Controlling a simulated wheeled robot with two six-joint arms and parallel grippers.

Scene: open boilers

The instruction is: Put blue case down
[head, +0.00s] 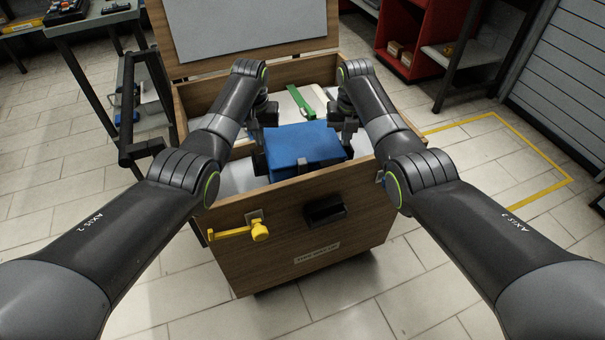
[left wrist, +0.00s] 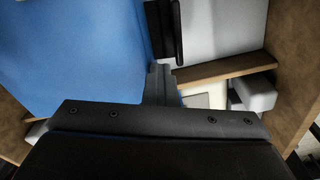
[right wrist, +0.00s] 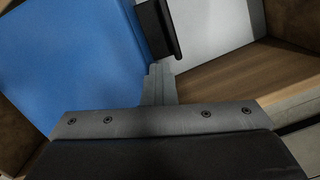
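The blue case (head: 303,146) is inside the open wooden crate (head: 285,235), near its front wall. A small grey latch shows on its front. My left gripper (head: 260,136) is at the case's left side and my right gripper (head: 347,136) at its right side. In the left wrist view the fingers are together at a black handle (left wrist: 168,30) beside the blue case (left wrist: 70,50). The right wrist view shows the same kind of black handle (right wrist: 160,28) beside the case (right wrist: 75,65). Whether the case's underside touches the crate floor is hidden.
The crate's lid (head: 245,28) stands open at the back. A green object (head: 301,101) lies on pale contents behind the case. A yellow latch (head: 260,231) juts from the crate's front. A dark cart frame (head: 140,149) stands close on the left, and red shelving (head: 409,40) at the back right.

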